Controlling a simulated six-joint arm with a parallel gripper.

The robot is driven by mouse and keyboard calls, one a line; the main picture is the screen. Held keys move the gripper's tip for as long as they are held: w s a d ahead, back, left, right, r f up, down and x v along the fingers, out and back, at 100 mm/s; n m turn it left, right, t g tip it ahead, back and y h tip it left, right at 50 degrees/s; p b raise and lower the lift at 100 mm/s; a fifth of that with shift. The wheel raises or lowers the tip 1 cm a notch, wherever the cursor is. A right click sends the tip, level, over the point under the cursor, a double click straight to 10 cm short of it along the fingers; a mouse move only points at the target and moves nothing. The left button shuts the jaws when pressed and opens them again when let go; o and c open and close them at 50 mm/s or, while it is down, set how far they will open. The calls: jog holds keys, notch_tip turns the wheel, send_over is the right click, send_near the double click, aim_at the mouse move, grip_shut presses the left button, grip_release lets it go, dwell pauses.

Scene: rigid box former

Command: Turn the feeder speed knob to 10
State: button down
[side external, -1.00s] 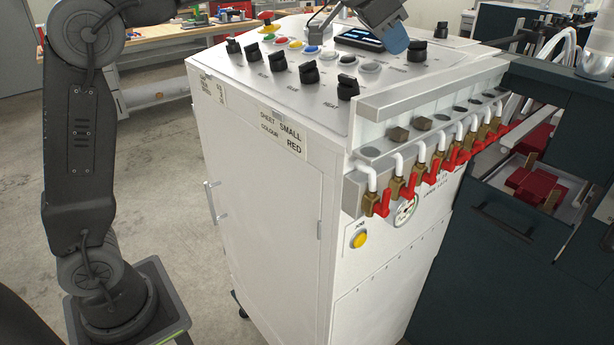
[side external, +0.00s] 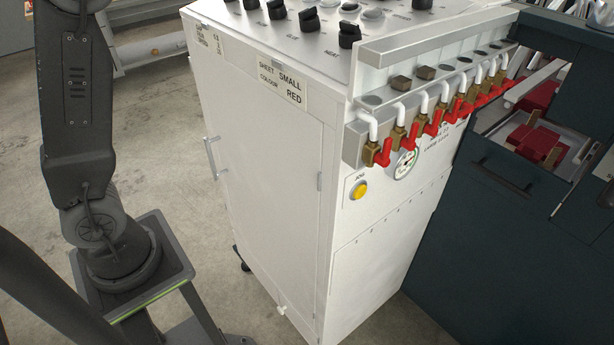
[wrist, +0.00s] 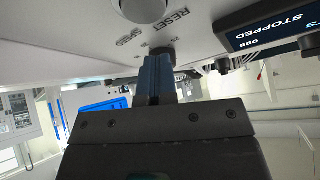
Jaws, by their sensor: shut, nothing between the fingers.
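In the wrist view my gripper (wrist: 157,62) has its blue fingers together and empty. Their tips are close to the light panel, by a dark round control (wrist: 161,51) beside the word RESET; I cannot tell whether they touch it. A display (wrist: 268,27) next to it reads STOPPED and 000. In the side view several black knobs (side external: 349,34) stand along the front of the panel top, cut by the upper picture edge. I cannot tell which one is the feeder speed knob. My gripper is out of the side view.
The white cabinet (side external: 265,165) carries a rail of red-handled valves (side external: 383,152) and a yellow JOG button (side external: 360,190). A dark drawer unit (side external: 485,215) with red parts stands at its right. Open floor (side external: 150,140) lies left of the cabinet.

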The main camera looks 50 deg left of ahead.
jog(key=shift+f, duration=0.3)
jog(key=shift+s+a, duration=0.2)
jog(key=shift+s, duration=0.05)
jog(key=shift+r, duration=0.1)
notch_tip(320, 180, up, 6)
jog(key=s, duration=0.1)
jog(key=shift+s, duration=0.2)
